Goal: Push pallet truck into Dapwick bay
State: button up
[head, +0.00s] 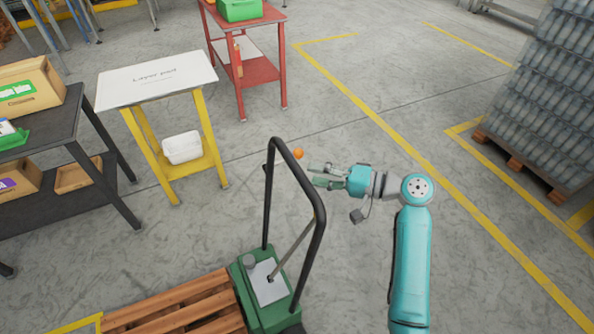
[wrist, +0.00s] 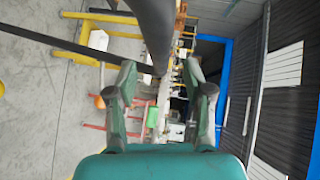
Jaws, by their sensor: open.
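The pallet truck (head: 262,288) has a green body and a tall black hoop handle (head: 318,215), and stands at the bottom middle of the head view. A wooden pallet (head: 180,308) lies at its left. My gripper (head: 318,175) is open and empty, just right of the upper handle. An orange ball-like knob (head: 299,154) shows beside the handle. In the wrist view the dark handle bar (wrist: 152,30) runs down from the top, ahead of my open fingers (wrist: 165,92). I cannot tell whether the fingers touch it. No bay name is readable.
A yellow-legged stand (head: 155,80) with a "Layer pad" top and a dark shelf table (head: 70,130) are at left. A red cart (head: 258,72) stands behind. A loaded pallet (head: 515,160) is at right. Yellow floor lines (head: 400,145) cross open grey floor.

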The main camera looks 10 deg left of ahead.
aim_at(297, 172)
jog(key=shift+x, duration=3)
grip_shut()
